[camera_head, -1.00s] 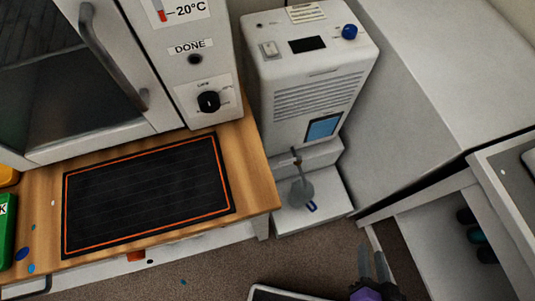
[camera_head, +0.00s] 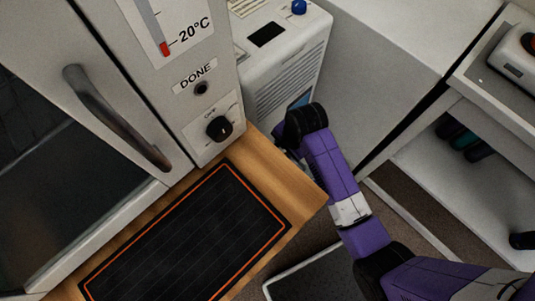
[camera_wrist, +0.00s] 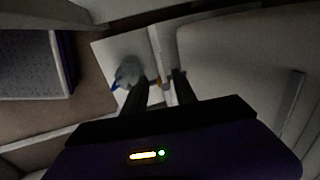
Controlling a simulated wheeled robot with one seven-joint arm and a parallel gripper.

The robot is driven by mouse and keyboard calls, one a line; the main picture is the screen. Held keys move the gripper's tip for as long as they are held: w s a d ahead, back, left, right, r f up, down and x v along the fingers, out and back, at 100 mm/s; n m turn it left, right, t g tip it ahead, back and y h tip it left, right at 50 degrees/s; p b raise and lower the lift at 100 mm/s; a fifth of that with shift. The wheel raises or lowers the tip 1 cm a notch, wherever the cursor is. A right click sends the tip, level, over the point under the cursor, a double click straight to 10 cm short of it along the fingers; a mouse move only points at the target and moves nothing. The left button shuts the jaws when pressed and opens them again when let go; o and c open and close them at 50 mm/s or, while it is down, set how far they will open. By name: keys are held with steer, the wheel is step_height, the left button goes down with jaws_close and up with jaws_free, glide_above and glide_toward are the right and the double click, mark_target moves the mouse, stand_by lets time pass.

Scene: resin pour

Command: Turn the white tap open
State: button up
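A white machine (camera_head: 300,40) with a vent grille, a dark display and a blue knob stands beside the wooden worktop. My arm hides its lower front in the head view. In the wrist view my gripper (camera_wrist: 158,78) is open, its two dark fingers apart and pointing at the machine's lower front. A grey rounded vessel (camera_wrist: 129,70) with a blue part sits on the white base just left of the left finger.
The wooden worktop (camera_head: 304,193) with a black orange-edged mat (camera_head: 190,245) lies left of my arm. A cabinet with a dial (camera_head: 219,128) and handle (camera_head: 115,120) stands behind it. An open shelf unit (camera_head: 470,185) stands right.

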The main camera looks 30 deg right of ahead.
steer(key=b+x, duration=0.1)
steer(key=x, duration=0.6)
steer(key=shift+w+a+f+b, duration=0.1)
steer(key=shift+w+f+b, duration=0.05)
steer(key=shift+f+b, duration=0.25)
steer(key=shift+c, duration=0.4)
jaws_close()
steer(key=shift+r, duration=0.1)
stand_by(0.7)
